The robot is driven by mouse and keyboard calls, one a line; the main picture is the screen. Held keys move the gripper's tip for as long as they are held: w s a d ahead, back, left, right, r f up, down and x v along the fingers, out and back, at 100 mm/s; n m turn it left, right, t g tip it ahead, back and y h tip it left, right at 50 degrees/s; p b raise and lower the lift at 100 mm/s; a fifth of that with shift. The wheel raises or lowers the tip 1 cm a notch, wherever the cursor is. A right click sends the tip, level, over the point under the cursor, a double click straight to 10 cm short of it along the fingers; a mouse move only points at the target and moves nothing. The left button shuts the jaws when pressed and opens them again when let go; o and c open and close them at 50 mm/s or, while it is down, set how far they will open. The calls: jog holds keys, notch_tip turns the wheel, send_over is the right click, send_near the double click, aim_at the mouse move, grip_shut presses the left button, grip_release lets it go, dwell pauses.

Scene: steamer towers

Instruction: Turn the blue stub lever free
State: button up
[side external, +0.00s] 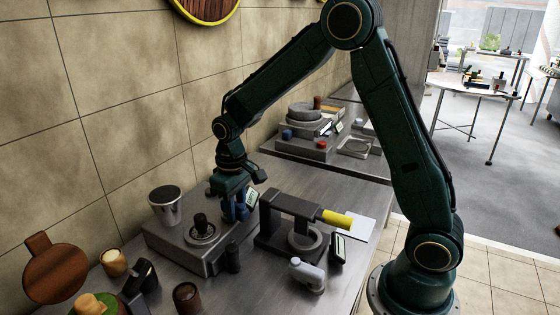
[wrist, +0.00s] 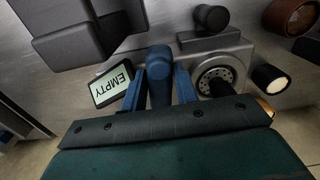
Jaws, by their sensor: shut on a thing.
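The blue stub lever (wrist: 159,72) stands between the two blue fingers of my gripper (wrist: 159,88) in the wrist view. The fingers are shut on it, one on each side. In the side view my gripper (side external: 236,210) points down at the right end of a grey metal box (side external: 182,246). There the lever is hard to tell apart from the blue fingers. A small display reading "EMPTY" (wrist: 111,84) sits just left of the lever in the wrist view. The lever's base is partly hidden by my gripper.
A black press with a yellow handle (side external: 337,218) stands close to the right of my gripper. A round fitting with a black knob (side external: 200,222) is on the box, with a metal cup (side external: 165,206) behind. The tiled wall is close behind.

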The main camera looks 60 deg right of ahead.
aim_at(236, 205)
jog(key=shift+w+a+r, duration=0.1)
jog(key=o, duration=0.9)
jog(key=shift+o, duration=0.2)
notch_tip(236, 205, up, 14)
dwell(0.4)
